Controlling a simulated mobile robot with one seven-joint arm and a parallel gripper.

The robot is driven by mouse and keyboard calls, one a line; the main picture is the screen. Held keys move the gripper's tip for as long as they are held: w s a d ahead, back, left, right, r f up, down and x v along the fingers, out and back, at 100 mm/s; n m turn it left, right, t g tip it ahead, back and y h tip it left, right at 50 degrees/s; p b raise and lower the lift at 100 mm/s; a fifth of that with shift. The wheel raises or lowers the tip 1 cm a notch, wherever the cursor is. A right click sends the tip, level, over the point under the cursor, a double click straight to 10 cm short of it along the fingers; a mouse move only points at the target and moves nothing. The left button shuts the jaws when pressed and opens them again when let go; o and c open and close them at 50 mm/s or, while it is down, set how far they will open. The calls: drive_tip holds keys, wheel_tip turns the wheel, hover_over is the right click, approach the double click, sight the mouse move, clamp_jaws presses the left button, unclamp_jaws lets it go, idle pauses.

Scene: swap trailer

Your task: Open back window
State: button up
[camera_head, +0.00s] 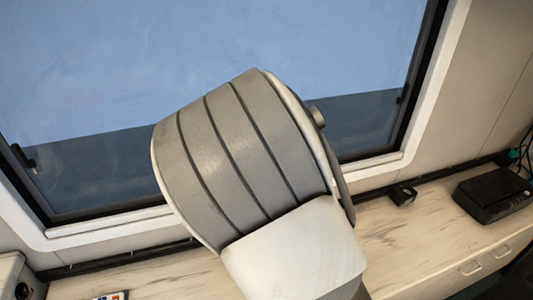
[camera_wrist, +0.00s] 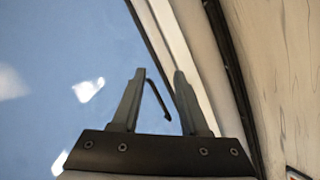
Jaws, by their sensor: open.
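The back window (camera_head: 330,40) fills the upper part of the head view, with a black frame inside a white surround. A dark latch (camera_head: 25,157) sits at its lower left and another small dark fitting (camera_head: 400,95) at its right side. My gripper (camera_wrist: 160,75) is open in the wrist view, in front of the window's edge. A thin dark bar (camera_wrist: 157,100), perhaps a window latch, shows between the two fingers; I cannot tell whether they touch it. In the head view my arm's grey link hides the middle of the lower window frame, and the gripper is not visible there.
A light wood-grain counter (camera_head: 420,235) runs below the window. A black box (camera_head: 495,194) with cables and a small black object (camera_head: 402,194) sit on it at right. A small item with coloured buttons (camera_head: 110,296) shows at bottom left.

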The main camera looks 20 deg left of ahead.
drive_tip(key=s+a+n+t+y, duration=0.1)
drive_tip(key=s+a+n+y, duration=0.2)
drive_tip(key=a+n+y, duration=0.35)
drive_tip(key=shift+n+h, duration=0.75)
drive_tip(key=x, duration=1.2)
drive_tip(key=a+x, duration=0.1)
drive_tip(key=x, duration=0.5)
drive_tip(key=shift+s+a+r+p, duration=0.1)
drive_tip(key=shift+s+r+p, duration=0.2)
drive_tip(key=shift+r+p, duration=0.1)
clamp_jaws()
